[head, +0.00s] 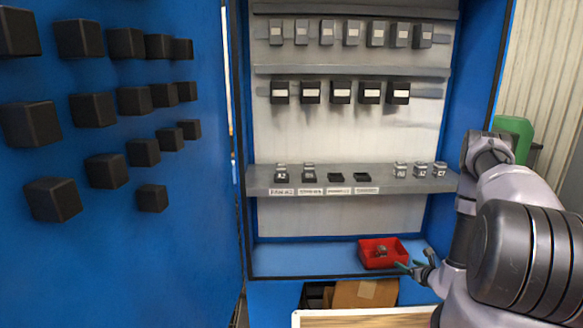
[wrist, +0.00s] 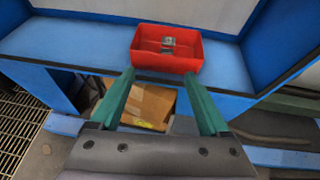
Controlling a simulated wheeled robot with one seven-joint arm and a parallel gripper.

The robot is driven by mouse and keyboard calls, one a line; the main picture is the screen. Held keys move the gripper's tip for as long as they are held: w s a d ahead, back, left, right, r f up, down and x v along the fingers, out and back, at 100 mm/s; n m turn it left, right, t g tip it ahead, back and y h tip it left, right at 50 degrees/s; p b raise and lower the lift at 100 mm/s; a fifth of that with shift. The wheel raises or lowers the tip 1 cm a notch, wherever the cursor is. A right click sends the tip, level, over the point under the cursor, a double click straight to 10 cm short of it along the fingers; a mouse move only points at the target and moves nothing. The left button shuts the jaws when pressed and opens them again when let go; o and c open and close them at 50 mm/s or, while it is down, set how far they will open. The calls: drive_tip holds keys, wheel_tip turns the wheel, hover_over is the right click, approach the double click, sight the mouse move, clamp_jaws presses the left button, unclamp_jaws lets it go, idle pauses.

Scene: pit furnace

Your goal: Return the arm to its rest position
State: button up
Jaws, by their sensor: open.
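My gripper (head: 416,267) is at the lower right of the head view, just in front of the blue cabinet's bottom ledge. Its two green fingers are spread apart with nothing between them, as the wrist view (wrist: 160,100) shows. A red bin (head: 367,258) stands on the ledge right by the fingertips. It also shows beyond the fingers in the wrist view (wrist: 145,57). A small grey metal part (wrist: 168,42) lies inside the bin, apart from the fingers. My arm reaches in from the right side of the head view.
A grey shelf (head: 260,186) carries labelled black trays and small metal blocks. Two rows of labelled boxes hang above. The blue door (head: 120,260) with black blocks stands open at left. A cardboard box (head: 362,294) sits below the ledge. A green object (head: 516,130) stands behind my arm.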

drive_tip(key=w+a+r+n+y, duration=0.3)
drive_tip(key=a+r+n, duration=0.15)
drive_tip(key=r, duration=0.65)
drive_tip(key=w+a+r+n+y, duration=0.3)
drive_tip(key=w+a+r+y, duration=0.15)
drive_tip(key=r, duration=0.55)
drive_tip(key=s+a+r+n+g+y, duration=0.1)
drive_tip(key=s+a+r+n+g, duration=0.3)
drive_tip(key=r, duration=0.5)
drive_tip(key=s+a+r+n+g+y, duration=0.2)
drive_tip(key=a+r+n, duration=0.2)
drive_tip(key=a+r, duration=0.3)
drive_tip(key=s+a+r+n+g+h, duration=0.2)
drive_tip(key=s+r+n, duration=0.2)
drive_tip(key=s+r, duration=0.35)
drive_tip(key=s+a+r+n+g+h, duration=0.2)
drive_tip(key=s+r+n, duration=0.3)
drive_tip(key=s+r, duration=0.25)
drive_tip(key=s+d+r+n+t+h, duration=0.2)
drive_tip(key=s+d+r+h, duration=0.1)
drive_tip(key=s, duration=0.4)
drive_tip(key=s+d+r+n+t+h, duration=0.2)
drive_tip(key=s+d+r+n+h, duration=0.1)
drive_tip(key=s+r, duration=0.2)
drive_tip(key=s, duration=0.2)
drive_tip(key=shift+s+n, duration=0.3)
drive_tip(key=shift+n, duration=0.05)
